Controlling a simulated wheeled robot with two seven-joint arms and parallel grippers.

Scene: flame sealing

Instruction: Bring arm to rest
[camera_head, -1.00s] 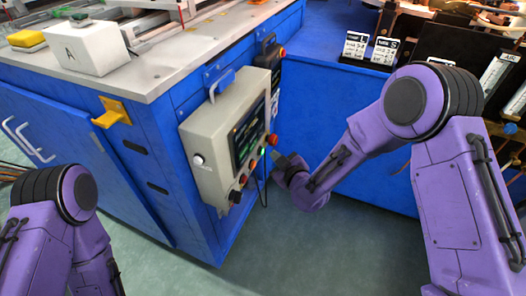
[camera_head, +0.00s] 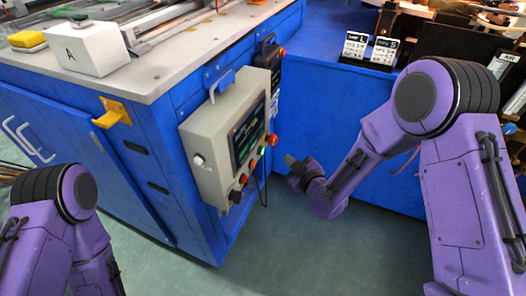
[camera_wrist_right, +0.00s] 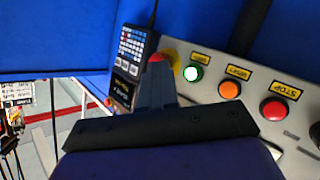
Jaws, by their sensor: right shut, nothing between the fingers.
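My right gripper (camera_head: 291,161) is shut and empty, just right of the grey control box (camera_head: 200,150) in the head view, with a visible gap between them. In the right wrist view its closed fingers (camera_wrist_right: 155,88) point toward the box's button row. That row shows a red mushroom button (camera_wrist_right: 160,60), a lit green button (camera_wrist_right: 193,73), an orange button (camera_wrist_right: 229,90) and a red stop button (camera_wrist_right: 273,110). My right arm (camera_head: 365,150) is bent at the elbow. My left arm (camera_head: 50,220) shows at lower left; its gripper is out of view.
The box hangs on a blue machine cabinet (camera_head: 60,120). A dark handheld panel (camera_head: 267,55) is mounted behind it. Green floor (camera_head: 300,250) is clear in front.

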